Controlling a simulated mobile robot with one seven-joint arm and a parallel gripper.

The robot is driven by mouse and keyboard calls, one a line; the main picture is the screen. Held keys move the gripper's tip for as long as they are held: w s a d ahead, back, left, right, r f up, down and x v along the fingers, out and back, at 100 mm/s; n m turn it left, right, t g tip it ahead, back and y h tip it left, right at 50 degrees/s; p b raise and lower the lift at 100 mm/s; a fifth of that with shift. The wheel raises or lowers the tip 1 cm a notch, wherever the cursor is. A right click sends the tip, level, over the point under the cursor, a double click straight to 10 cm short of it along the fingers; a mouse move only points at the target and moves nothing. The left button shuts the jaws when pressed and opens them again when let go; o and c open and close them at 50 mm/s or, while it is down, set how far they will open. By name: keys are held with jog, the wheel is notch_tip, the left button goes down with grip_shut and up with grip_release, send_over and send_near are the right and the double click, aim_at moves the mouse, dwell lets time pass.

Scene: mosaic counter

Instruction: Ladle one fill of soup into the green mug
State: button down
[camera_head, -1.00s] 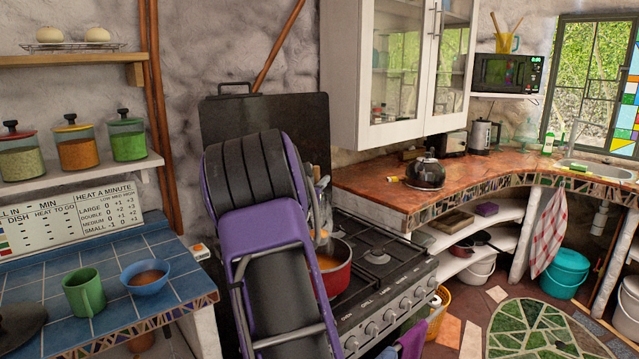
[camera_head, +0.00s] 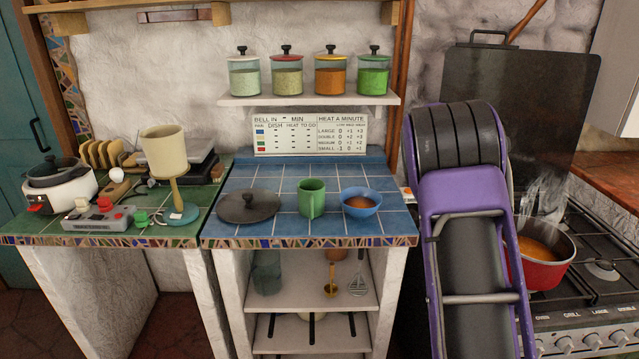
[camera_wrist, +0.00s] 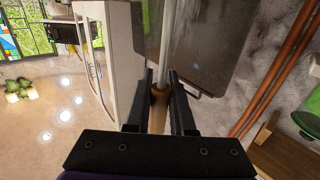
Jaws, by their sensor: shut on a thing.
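The green mug (camera_head: 311,198) stands upright on the blue-tiled counter; its inside is not visible. The red pot (camera_head: 540,272) with orange-brown soup (camera_head: 541,239) is on the stove, partly hidden by my purple arm. In the wrist view, my gripper (camera_wrist: 154,90) is shut on the brown handle of a long utensil with a pale metal shaft, likely the ladle (camera_wrist: 158,108). Its far end runs out of the picture, so its bowl and any soup in it are hidden. In the head view my gripper is hidden behind my arm.
A blue bowl (camera_head: 361,208) of brown soup sits close to the mug's right. A dark lid (camera_head: 249,207) lies to its left. A shelf (camera_head: 310,99) with jars hangs above. The tiles in front of the mug are clear. A dark panel (camera_head: 510,110) stands behind the stove.

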jog(key=w+a+n+t+y+p, duration=0.1)
jog(key=w+a, duration=0.3)
jog(key=a, duration=1.8)
jog(key=w+a+n+t+y, duration=0.3)
jog(key=w+a+y, duration=0.1)
jog(key=a, duration=1.9)
jog(key=shift+r+p, duration=0.15)
jog(key=shift+p, duration=0.25)
jog(key=shift+d, duration=0.15)
